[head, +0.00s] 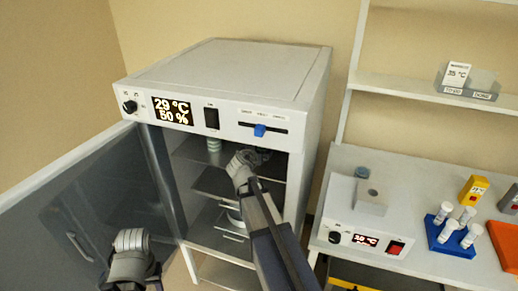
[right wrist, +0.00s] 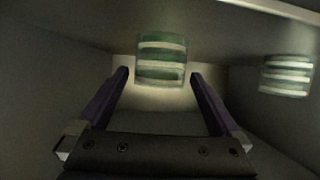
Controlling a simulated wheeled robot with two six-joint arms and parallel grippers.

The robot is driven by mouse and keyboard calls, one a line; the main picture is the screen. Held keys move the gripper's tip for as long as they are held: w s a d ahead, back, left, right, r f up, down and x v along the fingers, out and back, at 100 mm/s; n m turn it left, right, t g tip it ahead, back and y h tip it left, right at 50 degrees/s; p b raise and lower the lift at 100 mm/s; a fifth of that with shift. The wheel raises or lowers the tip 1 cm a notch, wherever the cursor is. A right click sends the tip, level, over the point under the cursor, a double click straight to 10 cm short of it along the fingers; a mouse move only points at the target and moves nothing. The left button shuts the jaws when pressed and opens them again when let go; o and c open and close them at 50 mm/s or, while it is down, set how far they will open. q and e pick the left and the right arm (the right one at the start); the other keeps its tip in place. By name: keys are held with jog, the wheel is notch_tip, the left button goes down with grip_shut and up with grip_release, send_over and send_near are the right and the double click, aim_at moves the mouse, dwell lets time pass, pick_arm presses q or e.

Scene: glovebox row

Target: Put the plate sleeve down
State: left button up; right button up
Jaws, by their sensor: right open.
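The plate sleeve seems to be a green-and-white banded stack (right wrist: 160,60), seen in the right wrist view just past and between my fingertips. A gap shows on each side of it, and I see no contact. My right gripper (right wrist: 159,77) is open. In the head view my right arm reaches into the open incubator (head: 255,65), and my right gripper (head: 258,156) is dim and partly hidden there. A second banded stack (right wrist: 287,76) stands to the right in the wrist view. My left arm shows at the lower left, but its fingers do not show.
The incubator door (head: 85,215) hangs open to the left. A shelf (head: 212,182) and side walls leave little room around my right gripper. To the right, a bench holds a small heater block (head: 365,222) and a blue tube rack (head: 447,240).

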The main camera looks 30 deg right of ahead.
jog(key=p+v, duration=0.3)
jog(key=v, duration=0.7)
jog(key=shift+s+a, duration=0.25)
jog(key=shift+s, duration=0.05)
jog(key=s+a+f+n+g+y, duration=0.2)
jog(key=s+a, duration=0.4)
jog(key=a, duration=0.3)
jog(key=s+a+f+n+g+y, duration=0.3)
jog(key=s+a+f+n, duration=0.3)
jog(key=a, duration=0.4)
jog(key=s+a+f+n+g+y, duration=0.3)
jog(key=s+a, duration=0.4)
jog(key=a, duration=0.3)
notch_tip(320, 180, down, 2)
jog(key=shift+s+a+f+n+g, duration=0.15)
jog(key=shift+a+n+g, duration=0.05)
jog(key=shift+n+g, duration=0.65)
jog(key=shift+c, duration=0.3)
